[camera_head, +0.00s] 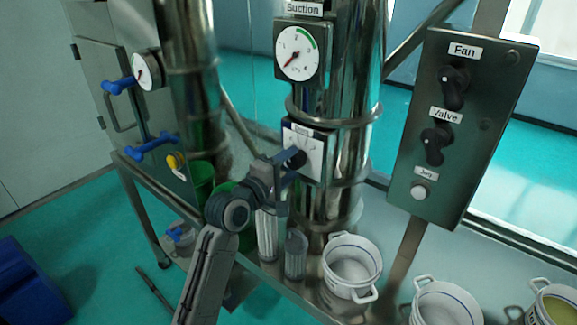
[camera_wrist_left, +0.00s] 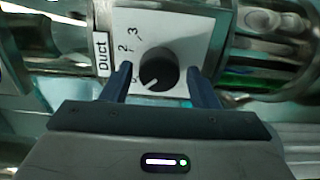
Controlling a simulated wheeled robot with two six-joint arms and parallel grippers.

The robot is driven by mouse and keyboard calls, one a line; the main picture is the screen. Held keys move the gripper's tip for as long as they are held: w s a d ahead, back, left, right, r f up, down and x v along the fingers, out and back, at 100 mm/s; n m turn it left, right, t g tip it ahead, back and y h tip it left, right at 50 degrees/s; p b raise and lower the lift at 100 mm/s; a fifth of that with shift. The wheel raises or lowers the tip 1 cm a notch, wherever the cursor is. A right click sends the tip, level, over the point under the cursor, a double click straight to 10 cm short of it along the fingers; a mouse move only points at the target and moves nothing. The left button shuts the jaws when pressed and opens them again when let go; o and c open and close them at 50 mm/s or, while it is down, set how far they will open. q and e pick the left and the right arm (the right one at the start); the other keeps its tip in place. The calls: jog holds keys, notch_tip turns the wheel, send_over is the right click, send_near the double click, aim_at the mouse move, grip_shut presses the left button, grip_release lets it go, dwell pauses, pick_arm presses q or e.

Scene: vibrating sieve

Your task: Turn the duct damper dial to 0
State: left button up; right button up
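The duct damper dial is a black round knob (camera_wrist_left: 159,69) on a white plate labelled "Duct" (camera_wrist_left: 180,33). In the head view the knob (camera_head: 297,158) sits on the steel pipe below the suction gauge. My left gripper (camera_head: 288,167) is in front of it. In the left wrist view the open fingers (camera_wrist_left: 161,80) stand one on each side of the knob, with a visible gap. The knob's white mark points to the lower left in that view. Digits 2 and 3 are readable; a lower one by the left finger is partly hidden. My right gripper is not in view.
The suction gauge (camera_head: 298,53) is above the dial. A control box (camera_head: 463,130) with Fan and Valve knobs stands to the right. A green container (camera_head: 203,180) is at the left.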

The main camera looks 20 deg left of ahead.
pick_arm(q)
jog(key=shift+o, duration=0.5)
jog(key=shift+s+a+f, duration=0.1)
jog(key=shift+s+a, duration=0.05)
jog(key=shift+s, duration=0.15)
jog(key=b+v, duration=0.4)
jog(key=v, duration=0.6)
jog(key=shift+s, duration=0.1)
